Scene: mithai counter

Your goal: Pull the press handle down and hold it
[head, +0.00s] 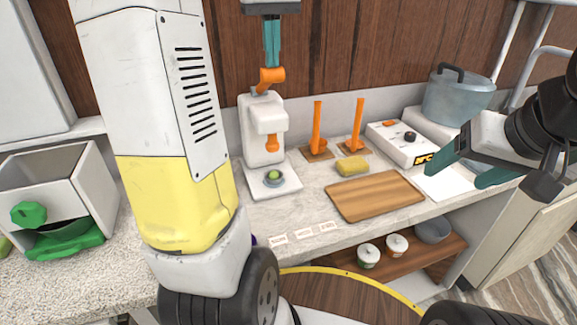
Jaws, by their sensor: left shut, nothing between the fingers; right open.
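The press (258,128) is a white stand at the back middle of the counter. Its orange handle (271,78) sticks out at the top, and an orange plunger (271,144) hangs below its head. A small dish with something green (274,177) sits on the press's white base (254,185), under the plunger. My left gripper (271,64) points down from above with its teal fingers shut and empty. Its tips are at the handle's upper end; I cannot tell whether they touch. My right gripper (468,168) is open and empty at the right, over the counter.
Two orange upright sticks (317,125) on wooden bases, a yellow sponge (352,166) and a wooden board (375,194) lie right of the press. A green-knobbed white unit (60,180) stands left.

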